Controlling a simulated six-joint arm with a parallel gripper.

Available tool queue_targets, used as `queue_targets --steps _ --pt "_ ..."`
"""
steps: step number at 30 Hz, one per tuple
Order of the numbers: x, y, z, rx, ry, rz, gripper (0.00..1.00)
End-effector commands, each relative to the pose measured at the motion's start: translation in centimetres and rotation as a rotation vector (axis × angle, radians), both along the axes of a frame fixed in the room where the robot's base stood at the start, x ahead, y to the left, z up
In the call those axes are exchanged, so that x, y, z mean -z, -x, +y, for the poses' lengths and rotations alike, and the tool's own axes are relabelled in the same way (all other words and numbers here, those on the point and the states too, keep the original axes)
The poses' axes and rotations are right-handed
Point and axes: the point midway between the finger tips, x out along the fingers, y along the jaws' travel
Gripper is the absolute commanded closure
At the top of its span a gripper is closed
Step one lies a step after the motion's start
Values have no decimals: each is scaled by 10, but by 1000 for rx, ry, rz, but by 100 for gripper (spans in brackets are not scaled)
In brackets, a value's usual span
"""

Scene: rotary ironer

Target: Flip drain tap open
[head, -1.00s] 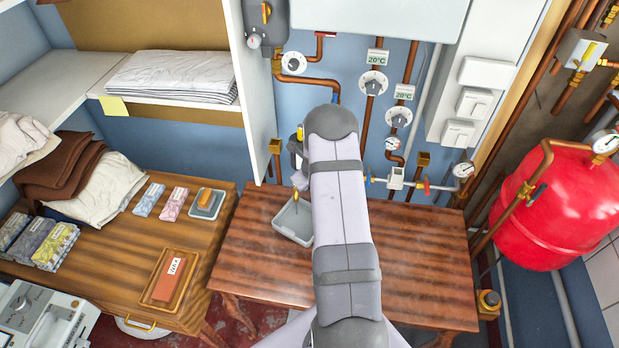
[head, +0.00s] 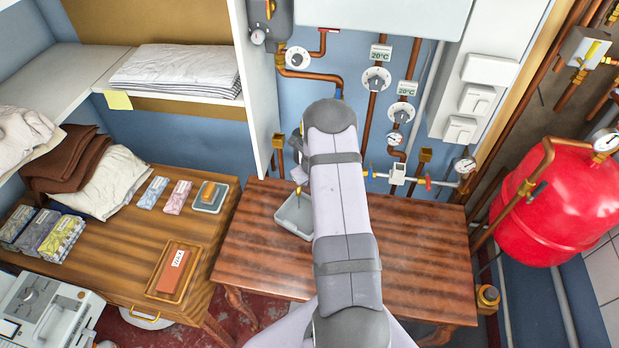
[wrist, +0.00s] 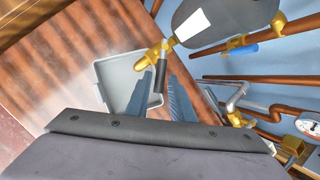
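The drain tap (wrist: 148,58) is brass, with a dark lever (wrist: 160,75), on the underside of a grey vessel (wrist: 215,22) in the wrist view. My gripper (wrist: 167,85) points at it with two blue-grey fingers apart. The lever lies in line with the gap between the fingertips; whether they touch it I cannot tell. A grey tray (wrist: 106,88) is below the tap. In the head view the tray (head: 283,218) stands on the wooden table, a brass part (head: 298,190) shows above it, and my arm hides the gripper.
Copper pipes with dials (head: 376,79) and valves run on the blue wall behind. A red tank (head: 560,210) is at the right. A wooden side table (head: 130,255) with soap boxes and folded cloth is at the left. The wooden table's (head: 420,250) right part is clear.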

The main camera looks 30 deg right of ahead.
Motion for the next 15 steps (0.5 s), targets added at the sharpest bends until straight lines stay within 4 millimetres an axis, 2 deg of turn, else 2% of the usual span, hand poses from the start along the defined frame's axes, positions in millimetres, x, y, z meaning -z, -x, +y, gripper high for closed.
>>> queue_targets --steps 8,15 --pt "-1 0 0 0 0 0 79" --pt "-14 4 2 0 1 -2 79"
